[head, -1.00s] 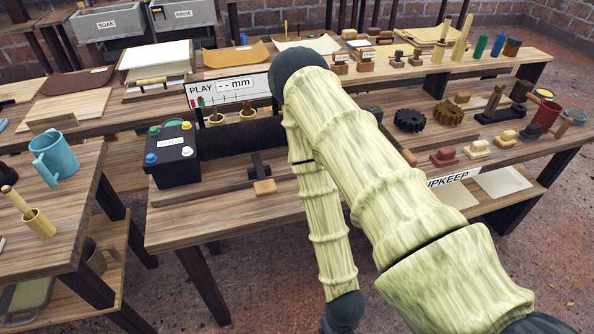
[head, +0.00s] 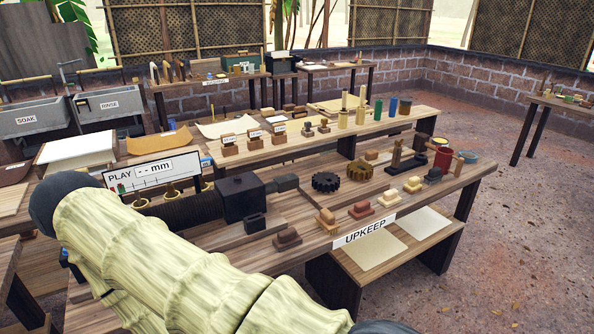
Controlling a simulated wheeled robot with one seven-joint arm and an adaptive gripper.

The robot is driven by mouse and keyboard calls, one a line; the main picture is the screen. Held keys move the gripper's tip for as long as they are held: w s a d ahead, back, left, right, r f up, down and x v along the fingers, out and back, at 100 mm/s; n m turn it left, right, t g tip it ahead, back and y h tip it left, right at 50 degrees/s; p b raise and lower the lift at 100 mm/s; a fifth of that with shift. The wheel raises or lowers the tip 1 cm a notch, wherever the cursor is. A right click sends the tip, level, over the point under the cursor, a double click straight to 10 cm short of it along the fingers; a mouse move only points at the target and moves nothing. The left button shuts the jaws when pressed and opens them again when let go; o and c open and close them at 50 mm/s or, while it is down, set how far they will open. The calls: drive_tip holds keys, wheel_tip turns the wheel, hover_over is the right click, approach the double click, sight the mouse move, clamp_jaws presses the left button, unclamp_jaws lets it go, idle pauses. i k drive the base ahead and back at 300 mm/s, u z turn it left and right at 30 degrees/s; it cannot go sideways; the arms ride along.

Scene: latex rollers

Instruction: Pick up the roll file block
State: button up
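Several small handled blocks stand in a row along the front of the bench marked UPKEEP. They include a brown block (head: 287,238), a tan block (head: 326,222), a red block (head: 361,209), a cream block (head: 389,197), another pale block (head: 413,185) and a dark block (head: 433,175). No readable label shows which is the roll file block. My arm crosses the lower left of the head view and hides part of the bench. My gripper is not in view.
The UPKEEP sign (head: 364,231) hangs on the bench's front edge. Behind the blocks are a black gear (head: 326,182), a brown gear (head: 360,171) and a dark machine box (head: 240,197). A red pot (head: 443,158) stands at the right end. Open floor lies right.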

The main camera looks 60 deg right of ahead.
sight(287, 239)
drive_tip(key=k, duration=0.8)
drive_tip(key=z, duration=1.1)
drive_tip(key=i, duration=0.2)
drive_tip(key=z, duration=0.05)
